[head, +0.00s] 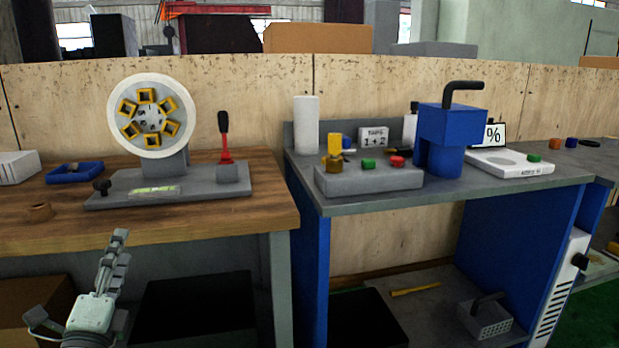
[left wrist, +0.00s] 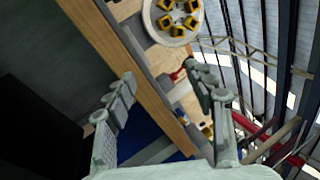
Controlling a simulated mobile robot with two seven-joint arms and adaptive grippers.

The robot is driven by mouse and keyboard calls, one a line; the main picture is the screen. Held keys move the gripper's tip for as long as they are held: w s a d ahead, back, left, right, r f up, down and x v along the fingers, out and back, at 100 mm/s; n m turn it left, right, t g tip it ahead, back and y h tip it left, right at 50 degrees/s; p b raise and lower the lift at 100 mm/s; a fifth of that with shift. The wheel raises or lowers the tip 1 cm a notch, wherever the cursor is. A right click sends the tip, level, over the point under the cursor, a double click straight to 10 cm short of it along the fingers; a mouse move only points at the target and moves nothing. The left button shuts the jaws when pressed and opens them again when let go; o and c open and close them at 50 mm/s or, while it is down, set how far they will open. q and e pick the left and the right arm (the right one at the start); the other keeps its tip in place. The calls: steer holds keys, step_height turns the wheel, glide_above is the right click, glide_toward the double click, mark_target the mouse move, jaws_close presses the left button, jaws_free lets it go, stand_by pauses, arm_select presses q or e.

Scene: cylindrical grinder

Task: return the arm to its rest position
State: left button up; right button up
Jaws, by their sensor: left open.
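My left gripper (head: 113,258) is in the lower left of the head view, in front of the wooden bench's front edge. Its fingers point up. In the left wrist view its two fingers (left wrist: 162,80) stand wide apart with nothing between them, so it is open and empty. My right gripper is in neither view. The nearest fixture is the grey base (head: 110,195) with a white disc (head: 122,95) that carries several yellow square holders. The disc also shows at the top of the left wrist view (left wrist: 165,35).
A grey-topped table (head: 340,206) to the right holds a blue machine (head: 440,130) and a white scale (head: 500,164). Dark boxes stand below the bench.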

arm_select(q)
steer(key=s+a+f+n+g+y, duration=0.1)
steer(key=s+f+n+g, duration=0.3)
steer(key=f, duration=0.6)
steer(key=s+a+f+n+g+y, duration=0.1)
steer(key=s+f+n+g, duration=0.2)
steer(key=f+n, duration=0.5)
steer(key=s+a+f+n+g+y, duration=0.1)
steer(key=s+f+n+g, duration=0.25)
steer(key=f, duration=0.85)
steer(key=s+d+f+n+g+h, duration=0.1)
steer(key=s+d+f+g+h, duration=0.1)
steer(key=s+d+f+g, duration=0.2)
steer(key=s+d+f+n+g+h, duration=0.2)
steer(key=s+d+f+g, duration=0.2)
steer(key=s+f, duration=0.7)
steer(key=shift+s+d+f, duration=0.3)
steer(key=shift+s+d, duration=0.6)
steer(key=shift+d, duration=0.3)
